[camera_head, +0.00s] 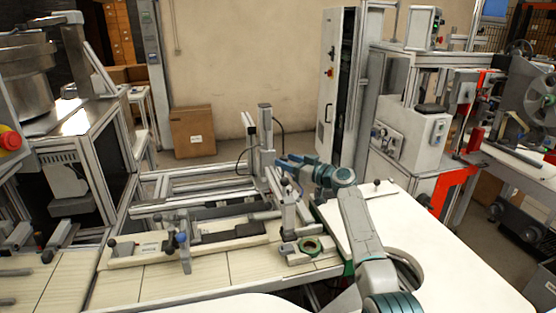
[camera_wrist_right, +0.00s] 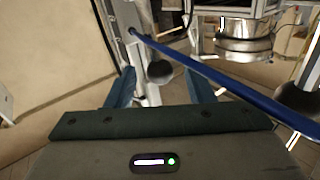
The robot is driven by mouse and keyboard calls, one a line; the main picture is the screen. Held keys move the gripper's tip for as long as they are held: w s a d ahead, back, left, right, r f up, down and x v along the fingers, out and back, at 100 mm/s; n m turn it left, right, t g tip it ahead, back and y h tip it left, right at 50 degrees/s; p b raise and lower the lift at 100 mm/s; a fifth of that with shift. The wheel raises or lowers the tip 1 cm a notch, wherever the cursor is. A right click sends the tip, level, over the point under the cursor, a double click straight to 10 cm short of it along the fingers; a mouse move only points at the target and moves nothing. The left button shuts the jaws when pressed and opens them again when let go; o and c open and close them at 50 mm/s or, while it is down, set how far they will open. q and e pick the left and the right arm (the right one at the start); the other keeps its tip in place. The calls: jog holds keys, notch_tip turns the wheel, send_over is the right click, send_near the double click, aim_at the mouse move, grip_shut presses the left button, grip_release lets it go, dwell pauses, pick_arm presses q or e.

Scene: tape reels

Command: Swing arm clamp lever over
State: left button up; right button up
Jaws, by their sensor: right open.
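My right gripper (camera_head: 281,160) reaches in from the lower right to a metal fixture (camera_head: 266,130) with an upright post. Its two blue fingers stand apart in the right wrist view (camera_wrist_right: 160,92). A dark ball knob (camera_wrist_right: 158,72) shows between the fingers in that view, and a blue bar (camera_wrist_right: 225,80) runs slantwise past it; I cannot tell whether either touches a finger. In the head view a small dark knob (camera_head: 284,182) sits just below the gripper, on a clamp-like grey part. Which part is the clamp lever is unclear. My left gripper is out of view.
A green ring (camera_head: 310,246) lies on a small block near the fixture. A clamp with a blue-grey knob (camera_head: 182,240) stands on a wooden board at left. A white tabletop (camera_head: 450,250) is mostly clear at right. A cardboard box (camera_head: 193,132) stands behind on the floor.

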jog(key=x, duration=0.2)
jog(key=b+x, duration=0.1)
jog(key=shift+f, duration=0.25)
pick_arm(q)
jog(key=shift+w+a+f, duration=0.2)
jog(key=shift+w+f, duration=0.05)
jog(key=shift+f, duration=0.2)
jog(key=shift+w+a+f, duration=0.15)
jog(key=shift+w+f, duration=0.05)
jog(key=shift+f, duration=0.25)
pick_arm(e)
jog(key=shift+w+a+r, duration=0.2)
jog(key=shift+w+a, duration=0.3)
